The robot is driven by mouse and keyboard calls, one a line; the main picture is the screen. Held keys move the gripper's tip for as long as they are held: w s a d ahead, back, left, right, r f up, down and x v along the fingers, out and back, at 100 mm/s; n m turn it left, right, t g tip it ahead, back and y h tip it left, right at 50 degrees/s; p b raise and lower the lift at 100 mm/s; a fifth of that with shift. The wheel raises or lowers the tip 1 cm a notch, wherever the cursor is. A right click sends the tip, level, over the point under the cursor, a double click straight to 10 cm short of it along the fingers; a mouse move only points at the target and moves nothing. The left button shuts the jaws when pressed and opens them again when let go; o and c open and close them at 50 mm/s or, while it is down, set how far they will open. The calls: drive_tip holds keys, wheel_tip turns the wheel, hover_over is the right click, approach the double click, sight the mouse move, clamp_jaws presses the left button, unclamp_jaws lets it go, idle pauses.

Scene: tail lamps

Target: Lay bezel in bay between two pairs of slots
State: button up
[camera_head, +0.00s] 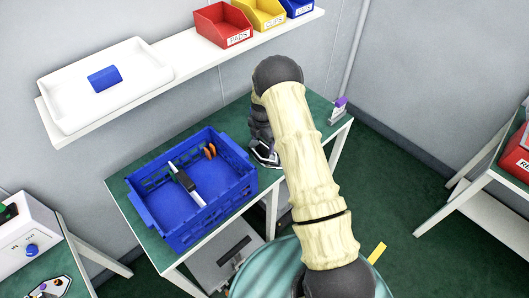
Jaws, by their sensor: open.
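I cannot tell for sure which thing is the bezel, or make out the bay and its slots. A blue crate (213,212) on the green-topped table holds a long white and black piece (186,184) lying at a slant. Two orange pieces (209,151) are at the crate's back right. My gripper (265,155) is open, just right of the crate above the table; its fingertips are small and partly hidden by my arm.
A wall shelf carries a white tray (55,87) with a blue block (104,78), and red, yellow and blue bins (222,25). A small purple-topped item (339,106) stands at the table's right corner. A white control box (26,232) is at lower left.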

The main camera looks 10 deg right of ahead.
sight(263, 148)
drive_tip(key=shift+f+p, duration=0.45)
drive_tip(key=shift+f, duration=1.35)
drive_tip(key=c, duration=1.1)
